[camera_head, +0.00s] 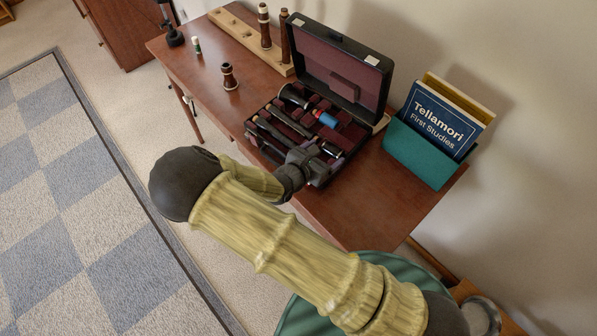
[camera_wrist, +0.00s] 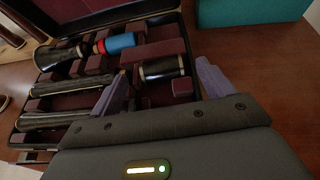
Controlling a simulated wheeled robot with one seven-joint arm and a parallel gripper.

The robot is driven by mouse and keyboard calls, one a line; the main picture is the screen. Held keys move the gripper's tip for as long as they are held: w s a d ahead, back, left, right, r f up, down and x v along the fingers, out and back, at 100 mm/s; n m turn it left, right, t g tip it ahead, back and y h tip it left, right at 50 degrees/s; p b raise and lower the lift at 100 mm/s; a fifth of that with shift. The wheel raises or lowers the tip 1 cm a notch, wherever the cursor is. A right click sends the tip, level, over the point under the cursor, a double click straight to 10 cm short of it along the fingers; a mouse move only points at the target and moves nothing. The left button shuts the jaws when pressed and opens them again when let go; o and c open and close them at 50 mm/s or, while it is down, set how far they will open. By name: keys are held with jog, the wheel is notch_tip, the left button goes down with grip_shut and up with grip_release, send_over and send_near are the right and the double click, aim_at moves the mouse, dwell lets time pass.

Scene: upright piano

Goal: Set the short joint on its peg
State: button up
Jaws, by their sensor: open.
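A short brown wooden joint (camera_head: 229,77) with pale rings stands upright on the table, apart from the peg board. The pale wooden peg board (camera_head: 232,28) lies at the back with two taller brown pieces (camera_head: 265,27) upright on it; any bare peg is too small to make out. My gripper (camera_head: 316,165) is over the front right of the open instrument case (camera_head: 250,128). In the wrist view its two fingers (camera_wrist: 165,82) are open. A short black cylinder with silver rings (camera_wrist: 163,68) lies in the case just beyond and between the fingertips; contact cannot be told.
The case holds long black joints (camera_wrist: 62,87), a bell (camera_wrist: 62,57) and a blue-and-red item (camera_wrist: 117,43). Its raised lid (camera_head: 335,65) stands behind. A green book holder (camera_head: 418,153) is to the right. A small bottle (camera_head: 197,46) stands at the left.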

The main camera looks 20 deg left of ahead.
jog(key=v, duration=1.4)
jog(key=shift+s+b, duration=0.3)
jog(key=shift+b, duration=0.1)
jog(key=shift+d, duration=0.15)
jog(key=w+d+r+m+g+h, duration=0.2)
jog(key=d+m+g, duration=0.8)
jog(key=d+m, duration=0.5)
jog(key=d+r+m+y, duration=0.7)
jog(key=d+r+m, duration=0.2)
jog(key=d+m, duration=0.5)
jog(key=m, duration=0.2)
jog(key=shift+s+r+m, duration=0.2)
jog(key=shift+s+m, duration=0.2)
